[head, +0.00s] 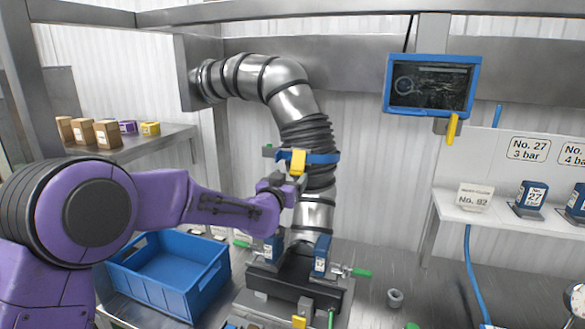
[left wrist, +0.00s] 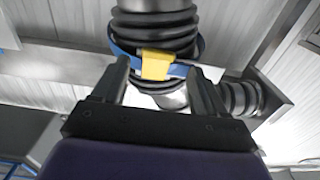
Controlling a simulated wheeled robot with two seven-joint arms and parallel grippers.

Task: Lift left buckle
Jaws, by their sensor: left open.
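A yellow buckle (head: 298,161) sits on a blue strap (head: 325,158) around the black ribbed sleeve (head: 306,132) of a steel pipe. My left gripper (head: 278,184) is just below and left of the buckle in the head view. In the left wrist view, the open fingers (left wrist: 158,68) stand on either side of the buckle (left wrist: 155,64), with the blue strap (left wrist: 122,53) running behind them. Whether either finger touches the buckle cannot be told. My right gripper is in neither view.
A blue crate (head: 165,292) stands below my left arm. A black base with blue labelled blocks (head: 321,255) is under the pipe. A screen (head: 431,84) hangs at the upper right. A shelf (head: 490,216) with number signs is at the right.

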